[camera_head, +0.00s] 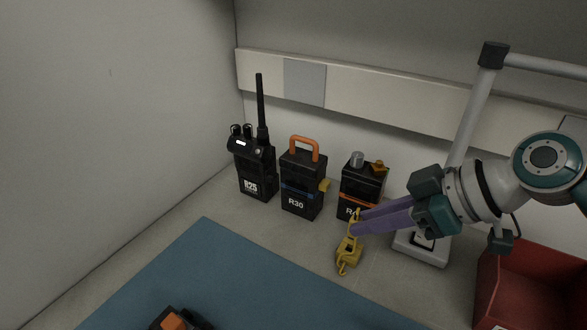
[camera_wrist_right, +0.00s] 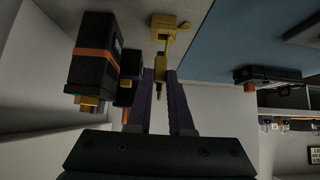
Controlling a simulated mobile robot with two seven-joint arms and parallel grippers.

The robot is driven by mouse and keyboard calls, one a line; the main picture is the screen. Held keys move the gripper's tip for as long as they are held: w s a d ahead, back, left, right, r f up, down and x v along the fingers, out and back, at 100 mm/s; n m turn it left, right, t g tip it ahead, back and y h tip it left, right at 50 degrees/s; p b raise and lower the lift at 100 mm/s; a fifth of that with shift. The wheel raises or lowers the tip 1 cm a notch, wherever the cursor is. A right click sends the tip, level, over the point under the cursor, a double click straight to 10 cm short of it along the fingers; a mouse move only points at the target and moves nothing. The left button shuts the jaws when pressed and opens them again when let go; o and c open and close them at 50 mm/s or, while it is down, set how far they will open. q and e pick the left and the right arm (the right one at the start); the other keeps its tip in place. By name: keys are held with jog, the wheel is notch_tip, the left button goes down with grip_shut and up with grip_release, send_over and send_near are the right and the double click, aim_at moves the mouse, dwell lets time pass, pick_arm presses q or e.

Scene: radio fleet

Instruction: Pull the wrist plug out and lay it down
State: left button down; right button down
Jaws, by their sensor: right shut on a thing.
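My right gripper (camera_head: 355,224), with purple fingers, is shut on a yellow plug-like piece (camera_head: 348,252) that has a thin stem and a hooked end. The piece hangs below the fingertips, in front of the black radio with the orange band (camera_head: 362,185). In the right wrist view the yellow piece (camera_wrist_right: 163,32) extends out past the fingertips (camera_wrist_right: 158,78). I cannot tell whether it touches the counter. My left gripper is not in view.
Radio R30 (camera_head: 302,185) with an orange handle and radio R25 (camera_head: 254,168) with a long antenna stand to the left. A blue mat (camera_head: 220,275) lies in front, with a dark orange-marked object (camera_head: 178,320). A red bin (camera_head: 530,285) and a grey stand (camera_head: 468,115) are right.

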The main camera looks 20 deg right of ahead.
notch_tip(320, 180, up, 3)
jog(key=shift+f+p, duration=0.1)
jog(key=shift+p, duration=0.9)
